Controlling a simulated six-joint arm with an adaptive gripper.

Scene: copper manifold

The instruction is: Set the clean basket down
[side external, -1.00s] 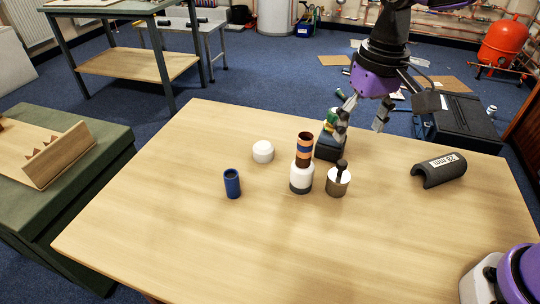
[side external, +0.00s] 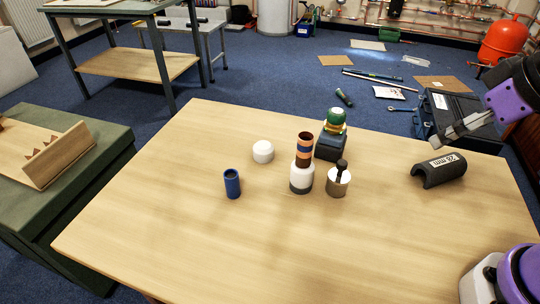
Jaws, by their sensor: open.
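I cannot surely tell which thing is the clean basket. A small dark block (side external: 328,150) stands near the table's back edge, with a green and yellow piece (side external: 336,119) upright on or right behind it. My gripper (side external: 446,143) is at the right, raised near the table's back right edge. It is open and holds nothing that I can see; its fingers overlap in this view. It is well apart from the dark block.
A tin with a dark knob (side external: 339,182), a white cap (side external: 263,151) and a blue cylinder (side external: 232,184) stand on the table (side external: 190,240). A black half-sleeve marked 28 mm (side external: 439,171) lies below my gripper. The front of the table is clear.

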